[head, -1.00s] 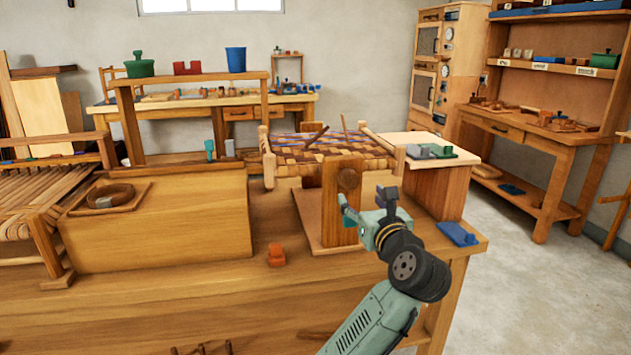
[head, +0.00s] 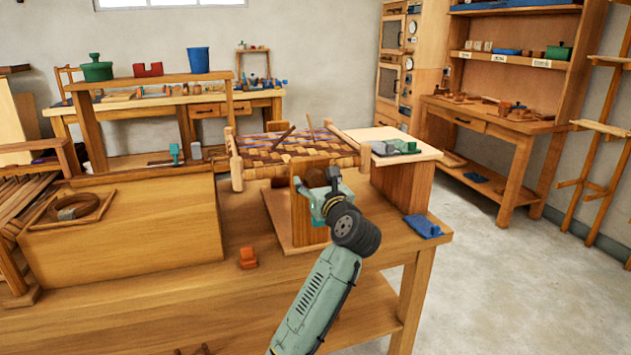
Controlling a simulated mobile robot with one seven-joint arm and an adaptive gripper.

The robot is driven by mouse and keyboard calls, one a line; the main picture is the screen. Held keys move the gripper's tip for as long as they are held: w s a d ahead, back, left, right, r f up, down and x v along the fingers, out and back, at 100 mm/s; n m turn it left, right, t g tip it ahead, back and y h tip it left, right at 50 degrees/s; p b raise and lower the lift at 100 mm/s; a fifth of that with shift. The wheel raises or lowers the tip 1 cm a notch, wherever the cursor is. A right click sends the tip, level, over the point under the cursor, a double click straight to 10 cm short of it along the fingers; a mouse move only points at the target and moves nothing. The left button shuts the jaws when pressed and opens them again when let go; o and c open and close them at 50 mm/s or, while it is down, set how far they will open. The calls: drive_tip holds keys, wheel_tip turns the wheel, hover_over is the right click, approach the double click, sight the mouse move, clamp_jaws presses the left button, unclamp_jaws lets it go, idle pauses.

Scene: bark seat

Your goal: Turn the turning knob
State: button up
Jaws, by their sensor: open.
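A wooden upright board (head: 304,232) stands on a flat wooden base on the workbench. A round brown knob (head: 315,178) on its upper front face is mostly hidden behind my gripper. My gripper (head: 315,180) is open, its two fingers spread left and right of the knob in the picture. I cannot tell whether the fingers touch the knob or are still in front of it.
A woven seat frame (head: 290,150) stands behind the upright. A large wooden box (head: 125,240) fills the bench's left. An orange block (head: 248,258) lies at the front, and a blue piece (head: 422,227) near the right edge.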

drive_tip(key=c, duration=1.1)
drive_tip(key=shift+c, duration=0.2)
